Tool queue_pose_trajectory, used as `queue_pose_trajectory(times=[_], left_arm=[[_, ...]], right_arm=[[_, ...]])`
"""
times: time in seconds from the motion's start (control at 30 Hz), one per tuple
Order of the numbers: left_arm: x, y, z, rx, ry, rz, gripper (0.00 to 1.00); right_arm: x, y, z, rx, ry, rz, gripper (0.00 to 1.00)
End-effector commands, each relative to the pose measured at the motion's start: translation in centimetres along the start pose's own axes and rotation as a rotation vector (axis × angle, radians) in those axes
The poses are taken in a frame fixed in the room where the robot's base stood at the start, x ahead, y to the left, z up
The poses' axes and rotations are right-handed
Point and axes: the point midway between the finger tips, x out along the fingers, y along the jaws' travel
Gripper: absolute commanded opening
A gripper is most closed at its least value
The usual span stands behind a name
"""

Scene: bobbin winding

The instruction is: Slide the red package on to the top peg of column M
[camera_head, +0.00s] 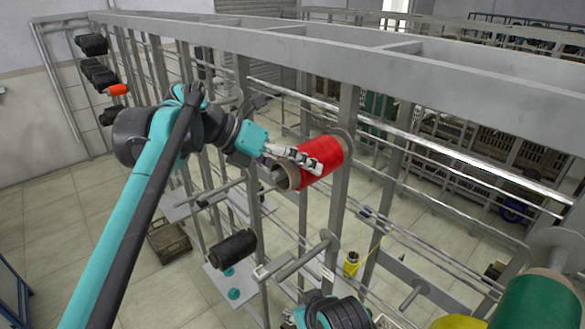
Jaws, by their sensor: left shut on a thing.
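The red package (321,161) is a red-wound cylinder on a brown tube, whose open end (287,177) faces the lower left. My left gripper (311,165) reaches it from the left and is shut on it, with its fingers along the near side. The package lies against or just in front of a grey upright of the rack, near its top, by a round disc (346,140). Any top peg there is hidden by the package, so I cannot tell whether the package is around it. No column letter is readable. My right gripper does not show.
The grey rack's top beam (360,66) runs just above the package. A bare peg (297,262) sticks out below it. A black package (233,249) is at lower left, and green (540,302) and yellow packages (458,323) are at lower right. Open floor (60,235) lies left.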

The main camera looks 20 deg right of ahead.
Motion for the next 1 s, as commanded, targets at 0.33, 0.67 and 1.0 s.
queue_pose_trajectory(times=[0.33,0.67,1.0], left_arm=[[0.07,0.06,-0.11,0.0,0.0,0.0,0.36],[0.49,0.41,-0.53,0.0,0.0,-0.001,0.36],[0.57,0.48,-0.62,0.0,0.0,-0.001,0.36]], right_arm=[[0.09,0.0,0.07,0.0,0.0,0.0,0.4],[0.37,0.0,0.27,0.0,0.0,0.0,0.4],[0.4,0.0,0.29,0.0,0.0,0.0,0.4]])
